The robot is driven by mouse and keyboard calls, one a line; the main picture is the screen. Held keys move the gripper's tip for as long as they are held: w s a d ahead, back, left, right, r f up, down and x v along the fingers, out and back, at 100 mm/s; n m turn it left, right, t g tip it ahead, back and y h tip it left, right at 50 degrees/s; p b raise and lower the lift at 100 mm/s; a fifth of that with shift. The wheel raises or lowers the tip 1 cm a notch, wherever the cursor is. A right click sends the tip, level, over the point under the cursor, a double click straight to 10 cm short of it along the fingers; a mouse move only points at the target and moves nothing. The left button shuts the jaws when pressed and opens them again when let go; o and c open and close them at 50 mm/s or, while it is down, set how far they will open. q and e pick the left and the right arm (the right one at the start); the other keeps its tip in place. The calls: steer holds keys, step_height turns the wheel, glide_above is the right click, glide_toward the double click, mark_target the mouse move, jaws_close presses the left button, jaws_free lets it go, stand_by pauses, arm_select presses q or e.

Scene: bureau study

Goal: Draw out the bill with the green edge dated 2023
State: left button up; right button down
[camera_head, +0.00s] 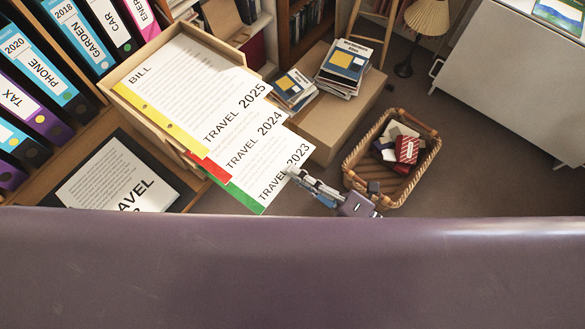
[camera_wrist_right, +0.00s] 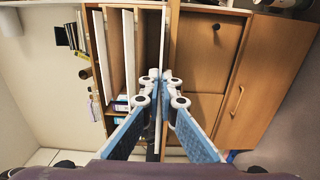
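The bill with the green edge, marked TRAVEL 2023 (camera_head: 262,185), is the lowest of three fanned sheets and sticks out farthest from a wooden drawer (camera_head: 133,100). Above it lie the red-edged 2024 sheet (camera_head: 247,150) and the yellow-edged 2025 sheet (camera_head: 185,80), which cover most of it. My right gripper (camera_head: 293,173) is at the right edge of the green-edged bill, overlapping its print. In the right wrist view the fingertips (camera_wrist_right: 159,85) come together on a thin edge-on sheet. My left gripper is not in view.
Labelled binders (camera_head: 65,50) stand at the upper left. A dark-bordered TRAVEL sheet (camera_head: 120,190) lies below them. A cardboard box (camera_head: 325,125) bears books (camera_head: 343,65). A wicker basket (camera_head: 430,140) with small boxes stands right of my gripper. Open floor (camera_head: 480,170) lies farther right.

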steer(key=r+v, duration=0.1)
steer(key=v, duration=2)
steer(key=shift+s+d+p, duration=0.25)
steer(key=shift+d+p, duration=0.05)
stand_by(2.1)
steer(key=shift+r, duration=0.1)
